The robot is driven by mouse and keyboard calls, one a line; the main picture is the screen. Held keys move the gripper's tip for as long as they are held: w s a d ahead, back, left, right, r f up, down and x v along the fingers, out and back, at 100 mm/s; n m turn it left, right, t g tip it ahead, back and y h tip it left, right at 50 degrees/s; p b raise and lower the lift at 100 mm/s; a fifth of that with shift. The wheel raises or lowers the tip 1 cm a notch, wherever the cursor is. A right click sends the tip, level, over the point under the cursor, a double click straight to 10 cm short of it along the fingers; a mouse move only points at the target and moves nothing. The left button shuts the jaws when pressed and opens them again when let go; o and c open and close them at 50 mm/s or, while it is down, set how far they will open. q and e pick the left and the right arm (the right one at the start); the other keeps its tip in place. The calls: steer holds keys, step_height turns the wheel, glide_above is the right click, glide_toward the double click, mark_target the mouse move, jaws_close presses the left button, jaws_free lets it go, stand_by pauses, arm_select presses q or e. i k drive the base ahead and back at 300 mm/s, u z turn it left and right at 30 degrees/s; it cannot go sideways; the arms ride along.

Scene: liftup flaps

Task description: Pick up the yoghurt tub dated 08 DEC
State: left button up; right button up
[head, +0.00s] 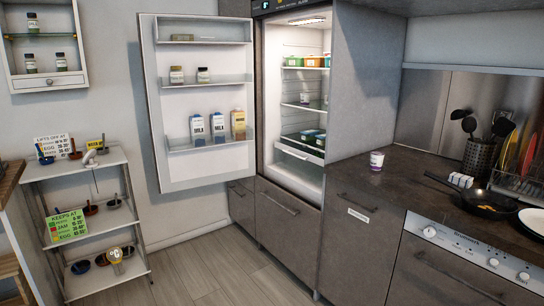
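A small white and purple tub (376,162) stands upright on the dark counter to the right of the fridge. A similar small pale tub (305,98) stands on the middle shelf inside the open fridge (291,187). Any date on either tub is too small to read, so I cannot tell which is marked 08 DEC. Neither of my grippers shows in the head view.
The fridge door (206,175) stands wide open to the left, with jars and cartons on its shelves. Coloured packs (306,61) sit inside the fridge. A black pan (472,197) is on the counter. A shelf rack (85,222) stands left; floor (215,268) is clear.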

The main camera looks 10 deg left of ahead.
mark_target(376, 158)
steer(key=u, duration=0.75)
steer(key=i, duration=3.2)
steer(key=z, duration=1.1)
